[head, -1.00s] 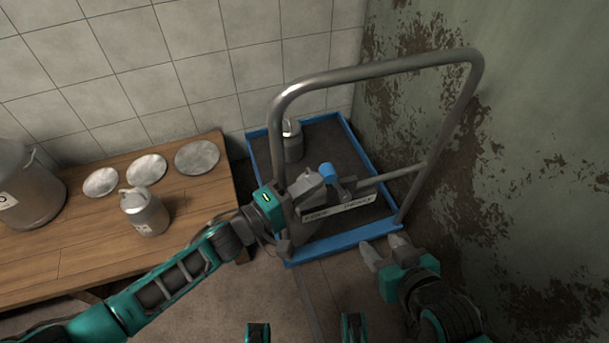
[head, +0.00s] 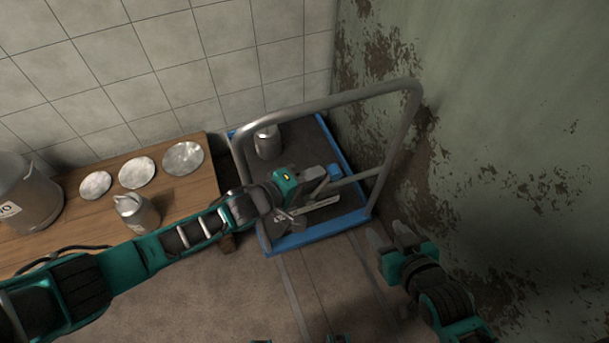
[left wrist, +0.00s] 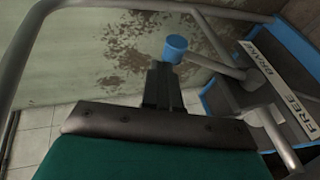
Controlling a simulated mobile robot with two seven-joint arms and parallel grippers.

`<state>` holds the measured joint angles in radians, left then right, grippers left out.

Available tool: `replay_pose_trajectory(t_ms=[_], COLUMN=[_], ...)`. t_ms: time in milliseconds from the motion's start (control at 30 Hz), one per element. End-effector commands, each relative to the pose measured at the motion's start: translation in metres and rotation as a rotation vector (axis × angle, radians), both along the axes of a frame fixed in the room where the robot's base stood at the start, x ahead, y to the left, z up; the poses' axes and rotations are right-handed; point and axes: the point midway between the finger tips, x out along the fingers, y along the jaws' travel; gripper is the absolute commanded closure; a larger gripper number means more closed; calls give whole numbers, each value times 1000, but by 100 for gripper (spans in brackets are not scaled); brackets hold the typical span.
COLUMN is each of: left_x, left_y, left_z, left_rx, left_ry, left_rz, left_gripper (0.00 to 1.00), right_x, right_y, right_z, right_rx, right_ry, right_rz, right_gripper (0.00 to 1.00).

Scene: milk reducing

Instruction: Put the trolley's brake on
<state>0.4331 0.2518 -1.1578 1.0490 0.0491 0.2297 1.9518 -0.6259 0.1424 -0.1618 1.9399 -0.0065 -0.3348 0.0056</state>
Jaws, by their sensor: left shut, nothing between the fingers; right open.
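The trolley (head: 298,240) has a blue-edged deck and a tall grey tube handle (head: 330,98). Its brake lever has a blue knob (head: 335,170), also in the left wrist view (left wrist: 175,48). A plate (head: 318,203) reading FREE and BRAKE lies beside the lever (left wrist: 229,66). In the head view, the knob is toward the plate's right, BRAKE side. My left gripper (head: 318,177) is shut and empty, with its fingertips (left wrist: 163,72) right at the knob; whether they touch is unclear. My right gripper (head: 388,240) is open and empty, in front of the trolley's right corner.
A milk can (head: 267,142) stands on the trolley deck. The wooden table (head: 190,205) at left holds a small can (head: 137,212), a large can (head: 30,195) and several metal lids (head: 183,158). The peeling wall (head: 480,150) is close on the right. Floor in front is open.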

Motion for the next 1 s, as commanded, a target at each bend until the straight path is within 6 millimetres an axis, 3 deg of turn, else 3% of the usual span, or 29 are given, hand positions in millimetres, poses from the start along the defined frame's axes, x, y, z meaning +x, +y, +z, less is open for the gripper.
replay_pose_trajectory(t_ms=[400, 1000], left_x=[11, 13], left_y=[-32, -42], left_z=[-6, -5], left_rx=[1, -4], left_ry=[-1, -2], left_rz=[1, -2], left_gripper=[100, 100], right_x=[0, 1], right_y=[0, 0], right_z=[-18, -20], right_rx=[0, 1], right_ry=[-1, -1], right_rz=[0, 1], right_gripper=[48, 48])
